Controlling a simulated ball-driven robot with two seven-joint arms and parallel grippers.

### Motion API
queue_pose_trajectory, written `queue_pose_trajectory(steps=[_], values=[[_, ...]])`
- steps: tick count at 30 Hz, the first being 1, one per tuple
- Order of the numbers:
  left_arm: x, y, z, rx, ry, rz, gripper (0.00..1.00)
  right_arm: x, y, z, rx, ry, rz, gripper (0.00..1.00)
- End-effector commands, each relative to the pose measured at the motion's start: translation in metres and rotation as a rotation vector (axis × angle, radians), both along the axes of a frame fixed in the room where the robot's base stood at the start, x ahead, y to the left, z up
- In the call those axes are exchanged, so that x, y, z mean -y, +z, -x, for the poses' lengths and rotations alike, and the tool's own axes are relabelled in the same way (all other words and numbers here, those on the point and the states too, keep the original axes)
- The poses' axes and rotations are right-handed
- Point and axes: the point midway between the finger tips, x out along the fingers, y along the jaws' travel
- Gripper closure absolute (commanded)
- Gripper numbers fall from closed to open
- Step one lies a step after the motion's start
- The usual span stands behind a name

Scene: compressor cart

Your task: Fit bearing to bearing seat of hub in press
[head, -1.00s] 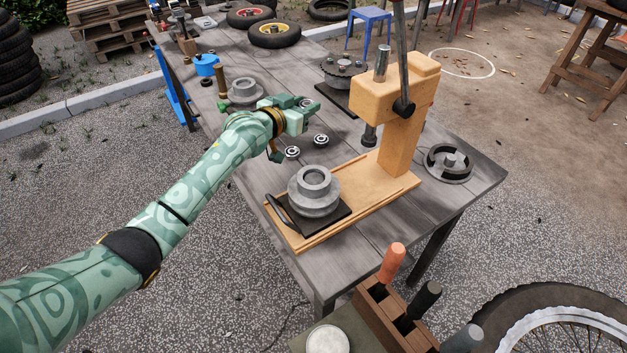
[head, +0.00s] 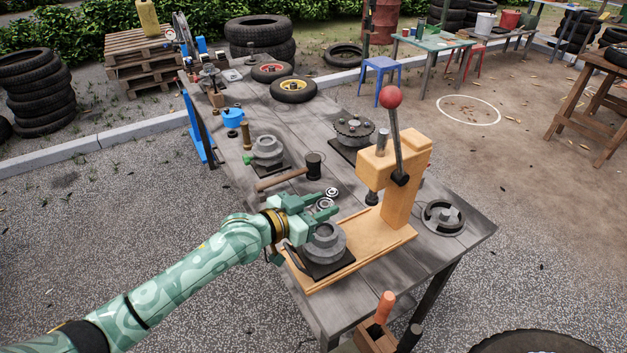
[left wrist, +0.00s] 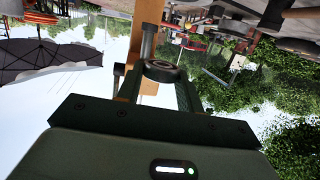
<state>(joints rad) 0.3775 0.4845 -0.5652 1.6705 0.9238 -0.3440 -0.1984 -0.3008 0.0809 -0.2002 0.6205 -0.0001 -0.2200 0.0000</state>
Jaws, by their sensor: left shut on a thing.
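My left gripper (head: 324,206) is shut on a small ring-shaped bearing (head: 326,203). The bearing also shows between the fingertips in the left wrist view (left wrist: 162,70), dark-rimmed with a metallic ring. The grey stepped round hub (head: 325,244) sits on a black plate (head: 328,266) at the near end of the press base. The gripper is over the hub's far left side and hides part of it; the height gap cannot be told. The tan press (head: 400,195) stands right of the hub, its dark ram (head: 372,198) raised. My right gripper is not in view.
A mallet (head: 314,166), another grey hub (head: 268,148) and a toothed disc (head: 354,130) are farther back. A dark round part (head: 443,216) lies right of the press. Bare table (head: 440,245) shows at the right front.

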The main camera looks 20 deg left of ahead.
Motion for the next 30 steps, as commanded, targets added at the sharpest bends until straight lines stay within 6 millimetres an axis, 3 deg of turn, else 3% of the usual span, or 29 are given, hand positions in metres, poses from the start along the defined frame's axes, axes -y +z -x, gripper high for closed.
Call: queue_pose_trajectory(steps=[15, 30], values=[[0.002, 0.001, 0.006, -0.003, -0.009, 0.000, 0.87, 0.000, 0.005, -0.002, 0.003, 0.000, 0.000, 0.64], [0.002, -0.047, 0.005, -0.006, -0.008, 0.003, 0.87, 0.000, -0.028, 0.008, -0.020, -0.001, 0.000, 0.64]])
